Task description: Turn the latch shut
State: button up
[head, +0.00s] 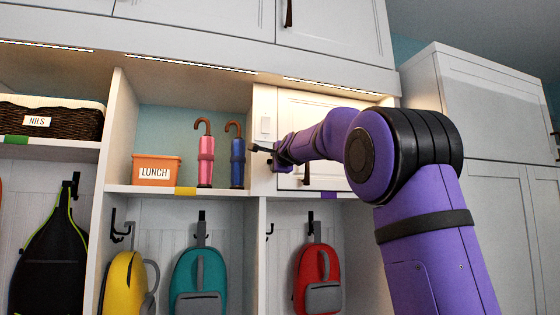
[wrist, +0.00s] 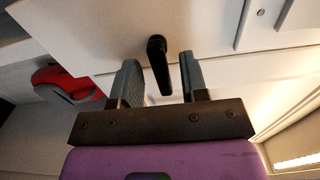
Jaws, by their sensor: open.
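The latch (wrist: 157,62) is a short black lever on a white panel, seen in the wrist view. It lies between the two grey fingers of my gripper (wrist: 157,78), with a visible gap to each finger. Its free end points towards the gripper's dark crossbar. In the head view my gripper (head: 262,149) is at the pale upright left of a white cabinet door (head: 335,110). The latch cannot be made out there behind the gripper. My gripper is open and holds nothing.
A dark door handle (head: 306,175) hangs just below my arm. A pink umbrella (head: 205,160) and a blue umbrella (head: 237,160) stand in the cubby to the left, beside an orange lunch bin (head: 157,170). A red backpack (head: 317,280) hangs below.

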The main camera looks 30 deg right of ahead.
jog(key=v, duration=1)
jog(key=shift+s, duration=0.3)
jog(key=s+a+f+n+g+y, duration=0.1)
jog(key=s+a+f+n+g, duration=0.3)
jog(key=s+f+n, duration=0.3)
jog(key=s+a+f+n+g+y, duration=0.2)
jog(key=s+a+f+n+g, duration=0.2)
jog(key=s+f, duration=1.2)
jog(key=s+a+f+n+g+y, duration=0.2)
jog(key=s+a+f+n+g, duration=0.2)
jog(key=s+a+f+n, duration=0.5)
notch_tip(320, 180, down, 8)
jog(key=shift+s+a+r+n, duration=0.2)
jog(key=shift+s+n, duration=0.5)
jog(key=shift+s, duration=0.55)
